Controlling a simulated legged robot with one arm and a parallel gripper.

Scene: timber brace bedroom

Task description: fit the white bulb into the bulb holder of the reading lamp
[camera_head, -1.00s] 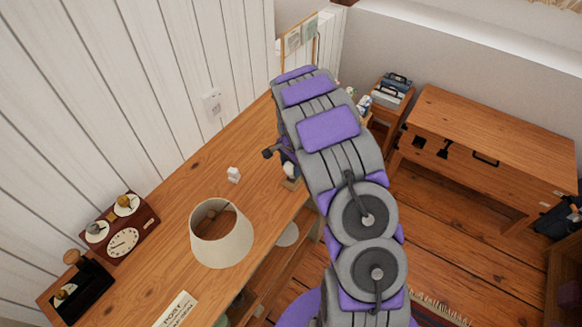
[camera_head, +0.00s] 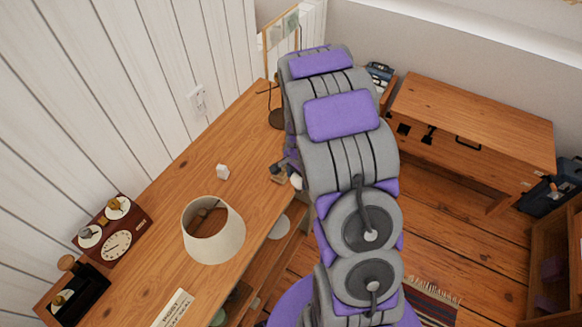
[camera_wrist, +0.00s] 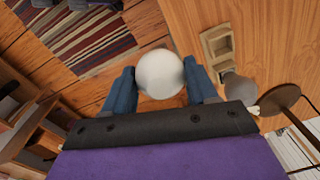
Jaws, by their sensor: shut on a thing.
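My gripper (camera_wrist: 160,84) is shut on the white bulb (camera_wrist: 160,73), which sits between its two blue fingers. The bulb shows as a small white shape (camera_head: 296,182) in the head view, just past the desk's right edge; my arm hides most of the gripper. A dark lamp with a round base (camera_head: 277,119), apparently the reading lamp, stands at the desk's far end. In the wrist view its dark disc and stem (camera_wrist: 281,99) are right of the gripper, apart from the bulb. A grey rounded piece (camera_wrist: 238,88) is beside it. I cannot make out the bulb holder.
A small wooden box (camera_wrist: 217,46) is on the desk near the gripper. A wooden chest (camera_head: 470,125) is at the right.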

